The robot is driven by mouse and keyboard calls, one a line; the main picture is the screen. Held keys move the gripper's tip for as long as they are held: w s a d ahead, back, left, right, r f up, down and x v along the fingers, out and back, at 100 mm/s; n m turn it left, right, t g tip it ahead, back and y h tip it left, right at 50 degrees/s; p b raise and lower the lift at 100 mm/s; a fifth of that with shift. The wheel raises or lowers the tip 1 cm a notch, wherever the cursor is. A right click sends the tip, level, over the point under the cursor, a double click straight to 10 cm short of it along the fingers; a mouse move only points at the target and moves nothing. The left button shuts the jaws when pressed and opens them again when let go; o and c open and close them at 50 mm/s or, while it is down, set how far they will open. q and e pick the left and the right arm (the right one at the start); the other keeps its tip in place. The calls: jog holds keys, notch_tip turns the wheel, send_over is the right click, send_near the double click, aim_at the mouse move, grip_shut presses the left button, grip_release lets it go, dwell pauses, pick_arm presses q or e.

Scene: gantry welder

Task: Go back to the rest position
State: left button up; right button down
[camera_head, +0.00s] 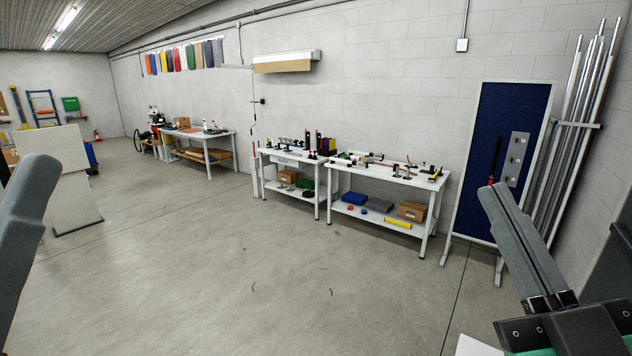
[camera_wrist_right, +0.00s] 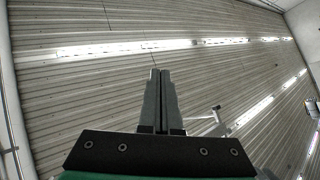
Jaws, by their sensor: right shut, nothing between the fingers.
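My right gripper (camera_head: 494,188) stands raised at the lower right of the head view, with its two long grey fingers together. In the right wrist view the same gripper (camera_wrist_right: 160,72) is shut with nothing between its fingers, and it points up toward the ceiling. A grey part of my left arm (camera_head: 25,225) shows at the left edge of the head view. My left gripper's fingertips cannot be made out there.
White workbenches (camera_head: 385,174) with tools stand along the back wall, and another table (camera_head: 205,137) stands farther left. A blue panel (camera_head: 500,150) and metal tubes (camera_head: 590,130) stand at the right. A white board (camera_head: 55,165) stands at the left. The middle floor is clear.

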jog(key=s+r+m+t, duration=0.3)
jog(key=s+r+m, duration=0.2)
jog(key=s, duration=0.4)
notch_tip(320, 180, up, 16)
jog(key=w+m+p, duration=0.1)
jog(key=p, duration=1.5)
jog(key=shift+d+h, duration=0.3)
jog(key=shift+d, duration=0.15)
